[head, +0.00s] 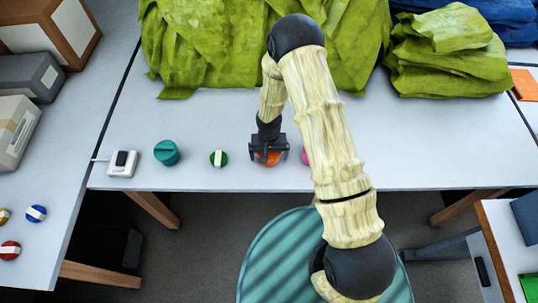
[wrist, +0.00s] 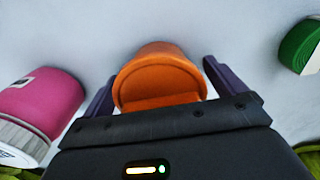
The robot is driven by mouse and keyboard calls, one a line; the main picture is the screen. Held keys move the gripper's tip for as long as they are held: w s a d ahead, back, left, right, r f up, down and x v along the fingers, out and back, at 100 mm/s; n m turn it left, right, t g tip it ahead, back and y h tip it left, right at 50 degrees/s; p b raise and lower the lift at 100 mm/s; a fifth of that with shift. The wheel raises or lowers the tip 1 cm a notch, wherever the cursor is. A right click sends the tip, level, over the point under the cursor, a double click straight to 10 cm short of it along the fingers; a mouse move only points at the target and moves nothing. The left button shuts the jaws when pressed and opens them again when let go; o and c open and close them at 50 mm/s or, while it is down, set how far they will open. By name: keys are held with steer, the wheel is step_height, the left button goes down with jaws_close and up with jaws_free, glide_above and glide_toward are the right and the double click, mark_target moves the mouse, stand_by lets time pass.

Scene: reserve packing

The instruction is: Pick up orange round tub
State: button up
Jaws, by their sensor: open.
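The orange round tub (wrist: 160,78) stands on the white table, between the two dark fingers of my gripper (wrist: 158,88) in the wrist view. My gripper is open, with a finger on each side of the tub and a visible gap on the right. In the head view my gripper (head: 268,155) is over the orange round tub (head: 268,158), which is mostly hidden beneath it. I cannot tell whether the left finger touches the tub.
A teal container (head: 166,152) and a white device (head: 122,163) are farther left in the head view. Green cloth (head: 215,50) is piled behind.

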stand_by(0.3)
steer(key=c, duration=1)
steer(key=shift+o, duration=0.2)
step_height(320, 180, up, 10)
steer(key=shift+r+b, duration=0.1)
steer(key=shift+b, duration=0.75)
